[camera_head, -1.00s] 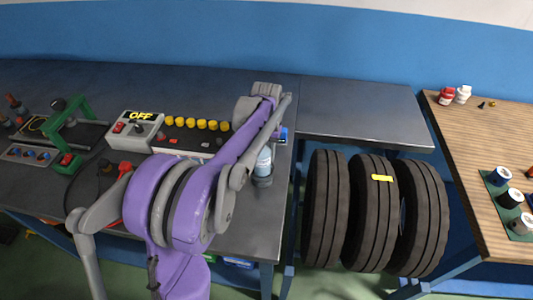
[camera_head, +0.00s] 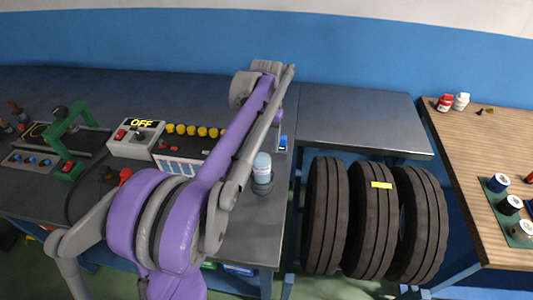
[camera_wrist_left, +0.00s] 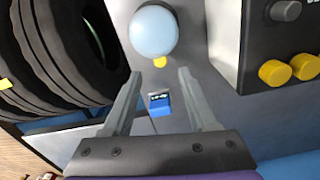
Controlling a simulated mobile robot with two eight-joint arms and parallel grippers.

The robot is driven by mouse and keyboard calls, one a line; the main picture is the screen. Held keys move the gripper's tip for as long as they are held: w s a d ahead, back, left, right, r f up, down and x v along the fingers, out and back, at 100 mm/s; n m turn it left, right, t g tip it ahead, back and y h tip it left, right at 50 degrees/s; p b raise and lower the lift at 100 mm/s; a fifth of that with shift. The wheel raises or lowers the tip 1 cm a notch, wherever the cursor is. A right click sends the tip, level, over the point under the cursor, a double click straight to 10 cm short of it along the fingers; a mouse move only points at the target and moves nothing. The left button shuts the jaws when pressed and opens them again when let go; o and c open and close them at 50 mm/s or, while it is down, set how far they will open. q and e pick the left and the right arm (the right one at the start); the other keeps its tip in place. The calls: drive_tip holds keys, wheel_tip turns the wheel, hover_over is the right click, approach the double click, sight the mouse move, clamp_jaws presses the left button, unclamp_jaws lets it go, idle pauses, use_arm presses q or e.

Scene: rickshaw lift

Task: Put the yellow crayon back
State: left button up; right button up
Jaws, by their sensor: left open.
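A small yellow rounded tip (camera_wrist_left: 160,61) shows beside the pale blue bottle top (camera_wrist_left: 153,30) in the left wrist view; I cannot tell if it is the crayon's end. A yellow strip (camera_head: 381,185) lies across the middle tyre in the head view; I cannot tell if it is a crayon or a label. My left gripper (camera_wrist_left: 159,73) is open and empty over the bench. A small blue box (camera_wrist_left: 160,105) shows between its fingers, below them. My right gripper is out of view.
The bottle (camera_head: 262,170) stands near the bench edge. A control box (camera_head: 135,138) and a row of yellow knobs (camera_head: 191,130) lie left of it.

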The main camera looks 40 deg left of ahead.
use_arm(q)
wheel_tip(320, 180, up, 4)
drive_tip(key=shift+f, duration=0.2)
idle(0.5)
